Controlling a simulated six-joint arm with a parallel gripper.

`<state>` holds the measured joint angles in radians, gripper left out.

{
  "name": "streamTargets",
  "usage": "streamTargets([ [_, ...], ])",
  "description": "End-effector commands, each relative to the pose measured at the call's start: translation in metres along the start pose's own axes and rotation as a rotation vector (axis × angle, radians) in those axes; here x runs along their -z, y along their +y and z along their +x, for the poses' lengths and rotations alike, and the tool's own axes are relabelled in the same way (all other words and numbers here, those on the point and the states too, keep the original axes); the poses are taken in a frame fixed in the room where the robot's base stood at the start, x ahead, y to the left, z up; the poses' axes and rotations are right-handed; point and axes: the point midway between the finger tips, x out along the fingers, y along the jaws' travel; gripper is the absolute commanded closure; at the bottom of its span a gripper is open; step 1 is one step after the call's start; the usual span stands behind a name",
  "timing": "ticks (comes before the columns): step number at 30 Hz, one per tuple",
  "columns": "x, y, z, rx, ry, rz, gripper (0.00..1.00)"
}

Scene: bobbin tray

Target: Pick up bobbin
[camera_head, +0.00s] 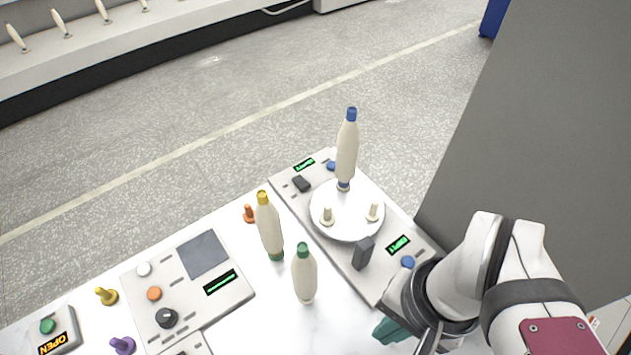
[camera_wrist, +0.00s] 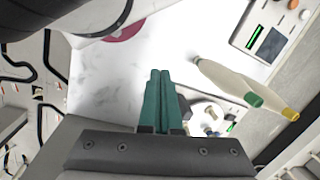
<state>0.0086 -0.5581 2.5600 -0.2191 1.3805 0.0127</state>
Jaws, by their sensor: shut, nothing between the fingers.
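A cream bobbin with a blue tip (camera_head: 347,155) stands upright on a round white plate (camera_head: 347,228). A cream bobbin with a yellow tip (camera_head: 268,225) and one with a green tip (camera_head: 304,278) stand on the white table. In the wrist view the green-tipped bobbin (camera_wrist: 222,79) and the yellow-tipped bobbin (camera_wrist: 279,99) appear side by side at the right. My gripper (camera_wrist: 159,74) has teal fingers pressed together with nothing between them. In the head view my gripper (camera_head: 384,331) is at the lower right, right of the green-tipped bobbin and apart from it, partly hidden by my wrist.
Two short cream pegs (camera_head: 327,215) on the plate are bare. A control panel (camera_head: 190,285) lies at the left, with yellow (camera_head: 106,296), purple (camera_head: 122,345) and orange (camera_head: 249,213) pegs around it. A grey wall (camera_head: 540,110) rises at the right.

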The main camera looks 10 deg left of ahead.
Motion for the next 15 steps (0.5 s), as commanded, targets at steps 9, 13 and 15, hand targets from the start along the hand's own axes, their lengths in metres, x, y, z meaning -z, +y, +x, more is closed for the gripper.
streamTargets([
  [9,0.0,0.0,0.0,0.0,0.0,0.0,0.77],
  [13,0.0,0.0,0.0,0.0,0.0,0.0,0.53],
  [15,0.0,0.0,0.0,0.0,0.0,0.0,0.41],
])
